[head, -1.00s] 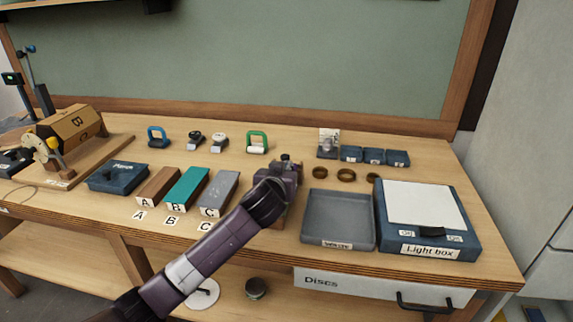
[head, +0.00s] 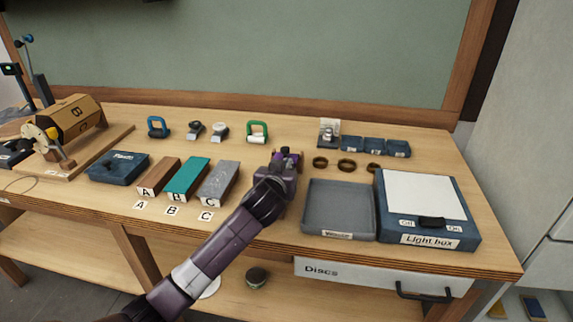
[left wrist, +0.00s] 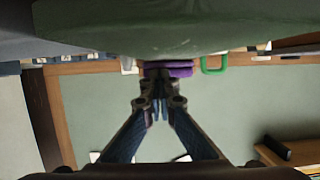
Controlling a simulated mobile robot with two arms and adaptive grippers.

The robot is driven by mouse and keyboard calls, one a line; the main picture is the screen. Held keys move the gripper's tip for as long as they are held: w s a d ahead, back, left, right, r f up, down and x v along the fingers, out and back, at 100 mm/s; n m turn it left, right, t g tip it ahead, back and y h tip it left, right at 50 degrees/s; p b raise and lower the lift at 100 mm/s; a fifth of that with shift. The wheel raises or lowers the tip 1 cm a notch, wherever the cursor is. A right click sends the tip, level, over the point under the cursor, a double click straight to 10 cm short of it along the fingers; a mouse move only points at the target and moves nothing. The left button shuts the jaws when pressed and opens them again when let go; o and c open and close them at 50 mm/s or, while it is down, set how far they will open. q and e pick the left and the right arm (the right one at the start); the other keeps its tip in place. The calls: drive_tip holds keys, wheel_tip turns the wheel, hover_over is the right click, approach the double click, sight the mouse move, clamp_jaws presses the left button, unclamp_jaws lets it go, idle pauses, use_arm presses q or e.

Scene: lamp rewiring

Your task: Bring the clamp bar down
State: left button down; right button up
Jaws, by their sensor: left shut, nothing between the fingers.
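My left gripper (head: 284,162) is over the middle of the bench, left of the grey tray, with its arm coming up from the lower edge. In the left wrist view its fingers (left wrist: 157,100) are closed together with nothing between them. A purple part (left wrist: 168,70), which may be the clamp bar, shows just beyond the fingertips there. I cannot tell whether they touch. In the head view the gripper and wrist cover most of that spot, so the clamp's shape and the bar's angle are hidden. My right gripper is not in view.
The grey tray (head: 311,213) and light box (head: 457,225) are close on the right. Blocks A (head: 160,174), B (head: 188,178) and C (head: 220,182) lie to the left. Brown rings (head: 346,165) and a green-handled tool (head: 257,130) are nearby.

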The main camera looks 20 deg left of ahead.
use_arm(q)
drive_tip(key=shift+s+f, duration=0.1)
drive_tip(key=shift+f, duration=0.05)
drive_tip(key=v, duration=1.2)
idle(0.3)
